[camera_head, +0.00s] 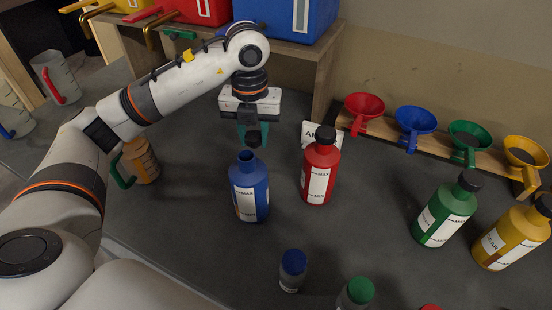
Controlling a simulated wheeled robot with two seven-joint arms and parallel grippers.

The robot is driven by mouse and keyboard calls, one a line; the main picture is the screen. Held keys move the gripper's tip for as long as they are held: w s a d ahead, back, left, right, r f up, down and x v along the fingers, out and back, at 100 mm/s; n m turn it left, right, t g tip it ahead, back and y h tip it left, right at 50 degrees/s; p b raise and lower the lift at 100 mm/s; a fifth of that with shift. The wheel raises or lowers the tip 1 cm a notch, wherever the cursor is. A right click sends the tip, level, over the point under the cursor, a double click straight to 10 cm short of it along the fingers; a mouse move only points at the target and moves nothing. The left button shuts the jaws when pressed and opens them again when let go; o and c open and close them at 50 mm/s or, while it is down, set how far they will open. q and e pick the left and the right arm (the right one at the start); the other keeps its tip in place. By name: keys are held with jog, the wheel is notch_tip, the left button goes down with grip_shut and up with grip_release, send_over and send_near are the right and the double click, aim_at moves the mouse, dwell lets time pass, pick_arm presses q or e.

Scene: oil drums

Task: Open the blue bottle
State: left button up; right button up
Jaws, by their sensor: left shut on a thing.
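The blue bottle (249,189) stands upright on the dark table, with a white label and an uncovered, open mouth at its top. My left gripper (250,133) is just above and behind the bottle's mouth. It points down and is shut on a small black cap (254,139), which is apart from the bottle. The gripper's fingers partly hide the cap. My right gripper is not in view.
A red bottle (320,170) with a black cap stands close to the right. Green (445,212) and yellow (513,236) bottles stand farther right. Blue-lidded (292,270) and green-lidded (356,294) containers stand in front. Funnels (416,121) sit on a wooden rack behind.

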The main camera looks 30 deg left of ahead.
pick_arm(q)
jog(key=f, duration=0.5)
jog(key=shift+s+a, duration=0.15)
jog(key=shift+s, duration=0.1)
notch_tip(320, 180, down, 5)
jog(key=shift+w+p, duration=0.15)
jog(key=shift+p, duration=0.4)
jog(key=shift+w+a, duration=0.15)
jog(key=shift+w, duration=0.35)
jog(key=shift+w+a+p, duration=0.3)
jog(key=shift+w+p, duration=0.1)
jog(key=shift+w, duration=0.2)
jog(key=shift+w+a+p, duration=0.25)
jog(key=shift+w+p, duration=0.1)
jog(key=shift+w, duration=0.2)
jog(key=shift+w+a+f, duration=0.1)
jog(key=shift+w+f, duration=0.1)
jog(key=shift+f, duration=0.1)
jog(key=shift+f+p, duration=0.3)
jog(key=shift+f, duration=0.05)
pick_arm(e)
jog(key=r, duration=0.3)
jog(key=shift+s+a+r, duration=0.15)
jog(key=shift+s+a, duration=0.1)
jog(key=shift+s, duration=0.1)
